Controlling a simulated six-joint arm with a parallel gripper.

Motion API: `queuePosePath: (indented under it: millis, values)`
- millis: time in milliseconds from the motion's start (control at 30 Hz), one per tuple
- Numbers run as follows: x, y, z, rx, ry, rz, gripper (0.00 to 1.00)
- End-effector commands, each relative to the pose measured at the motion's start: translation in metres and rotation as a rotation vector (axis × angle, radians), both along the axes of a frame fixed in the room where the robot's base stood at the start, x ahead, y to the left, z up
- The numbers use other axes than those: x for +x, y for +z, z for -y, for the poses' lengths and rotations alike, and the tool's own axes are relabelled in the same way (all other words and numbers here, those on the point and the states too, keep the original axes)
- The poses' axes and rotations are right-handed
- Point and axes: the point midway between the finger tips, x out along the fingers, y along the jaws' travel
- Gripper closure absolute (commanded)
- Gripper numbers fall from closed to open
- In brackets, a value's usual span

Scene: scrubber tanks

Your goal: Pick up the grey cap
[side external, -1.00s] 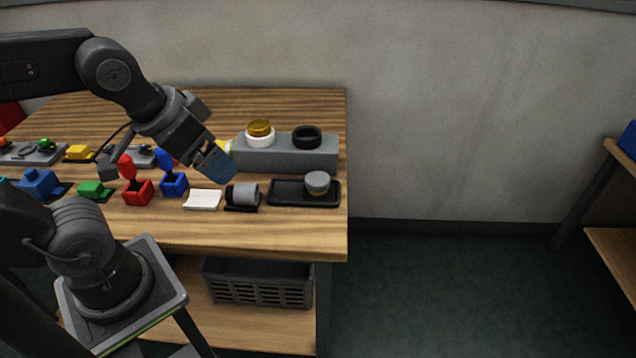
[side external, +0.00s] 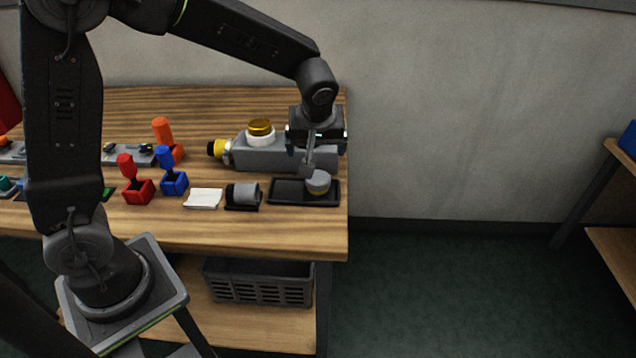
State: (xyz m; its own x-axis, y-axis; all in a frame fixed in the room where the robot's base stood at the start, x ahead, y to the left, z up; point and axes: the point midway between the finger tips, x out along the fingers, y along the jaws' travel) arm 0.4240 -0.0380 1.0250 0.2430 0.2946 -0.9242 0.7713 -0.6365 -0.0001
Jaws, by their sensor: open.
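The grey cap (side external: 318,180) sits on the black tray (side external: 288,198) at the right end of the table, with a yellowish band at its lower edge. My gripper (side external: 314,166) points down just above the cap, at its upper left in the picture. One finger shows close to the cap; I cannot tell whether it touches. The gripper is open, and the far finger is hard to make out. The cap is not visibly lifted from the tray.
Behind the tray stands a grey block (side external: 262,155) with a gold-topped white cap (side external: 261,131) and a yellow end piece (side external: 217,149). My arm hides its right part. To the left are a grey roll (side external: 244,194), a white cloth (side external: 203,198), and blue (side external: 174,183) and red (side external: 138,190) holders.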

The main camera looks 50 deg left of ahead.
Motion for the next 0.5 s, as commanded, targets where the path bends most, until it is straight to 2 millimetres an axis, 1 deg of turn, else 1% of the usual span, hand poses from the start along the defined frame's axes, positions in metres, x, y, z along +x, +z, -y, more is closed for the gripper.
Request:
queuePosePath:
  millis: [167,400,500]
  values:
    - [0.006,-0.020,-0.005,0.002,0.014,-0.002,0.08]
    - [0.017,-0.062,-0.019,0.001,0.013,-0.003,0.08]
    - [0.021,-0.074,-0.023,0.002,0.012,-0.002,0.08]
